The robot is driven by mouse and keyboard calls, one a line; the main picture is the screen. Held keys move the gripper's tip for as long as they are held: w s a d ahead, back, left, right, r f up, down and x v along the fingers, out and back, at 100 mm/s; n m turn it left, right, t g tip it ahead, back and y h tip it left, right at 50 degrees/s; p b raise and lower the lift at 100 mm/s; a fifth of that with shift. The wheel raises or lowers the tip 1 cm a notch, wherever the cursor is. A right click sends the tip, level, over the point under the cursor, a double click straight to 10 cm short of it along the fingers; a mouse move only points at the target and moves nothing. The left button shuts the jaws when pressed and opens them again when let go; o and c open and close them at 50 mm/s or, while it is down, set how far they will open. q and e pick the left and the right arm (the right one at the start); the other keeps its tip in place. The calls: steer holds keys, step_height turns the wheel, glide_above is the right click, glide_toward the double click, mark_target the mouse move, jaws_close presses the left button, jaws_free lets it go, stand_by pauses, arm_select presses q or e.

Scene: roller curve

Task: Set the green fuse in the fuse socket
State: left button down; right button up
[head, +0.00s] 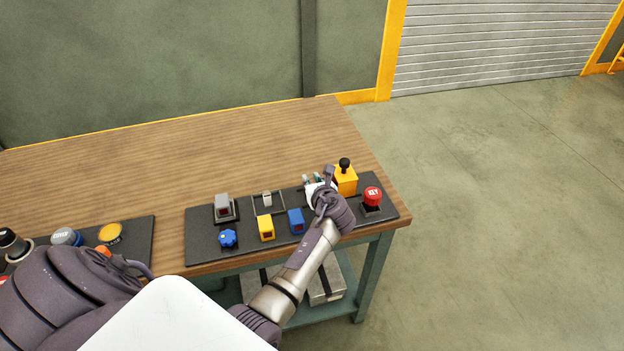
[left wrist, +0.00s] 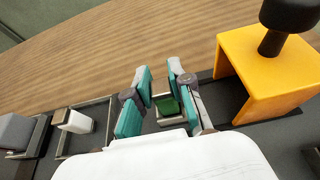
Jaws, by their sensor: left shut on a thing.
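The green fuse (left wrist: 167,105) shows in the left wrist view as a green block between the fingers of my left gripper (left wrist: 160,73). The gripper is shut on it. The fuse socket (left wrist: 174,121) shows as a small pale-rimmed frame around and below the fuse. I cannot tell how deep the fuse sits in it. In the head view my left gripper (head: 314,181) is over the back right part of the dark panel, and the hand hides the fuse and socket. My right gripper is not in view.
A yellow box with a black knob (head: 345,178) stands close right of the gripper. A red button (head: 372,195) is nearer the right edge. A white block (head: 267,198) in a frame and blue and yellow blocks are to the left. The wooden table (head: 200,150) is clear behind.

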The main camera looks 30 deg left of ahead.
arm_select(q)
steer(key=shift+f+p, duration=0.1)
steer(key=shift+p, duration=0.2)
stand_by(0.4)
steer(key=c, duration=1)
jaws_free()
steer(key=shift+c, duration=0.4)
steer(key=shift+r+p, duration=3.55)
steer(key=shift+p, duration=0.55)
steer(key=shift+f, duration=0.1)
